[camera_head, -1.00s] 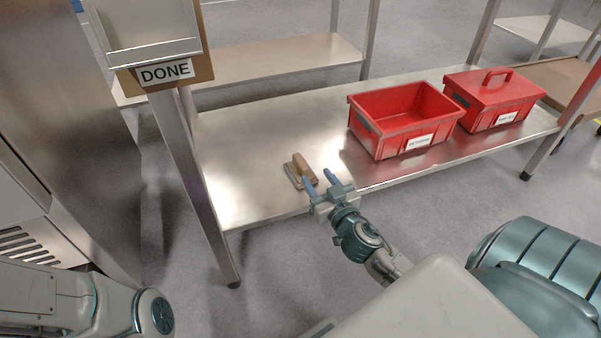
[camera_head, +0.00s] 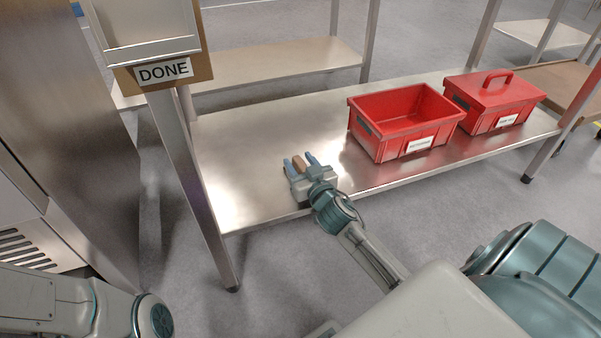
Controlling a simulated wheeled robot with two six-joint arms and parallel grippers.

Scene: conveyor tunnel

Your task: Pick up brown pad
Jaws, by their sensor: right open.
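The brown pad (camera_head: 298,162) lies on the metal shelf (camera_head: 262,135), left of the red boxes. Most of it is hidden behind my right gripper; only its brown upper part shows between the fingers. My right gripper (camera_head: 300,163) is open, with one blue finger on each side of the pad. Whether the fingers touch it cannot be told. My left arm shows at the lower left, but its gripper is out of view.
An open red box (camera_head: 405,142) and a lidded red box (camera_head: 494,121) with a handle stand to the right on the shelf. A DONE sign (camera_head: 164,72) hangs by the left post. The shelf's left part is bare.

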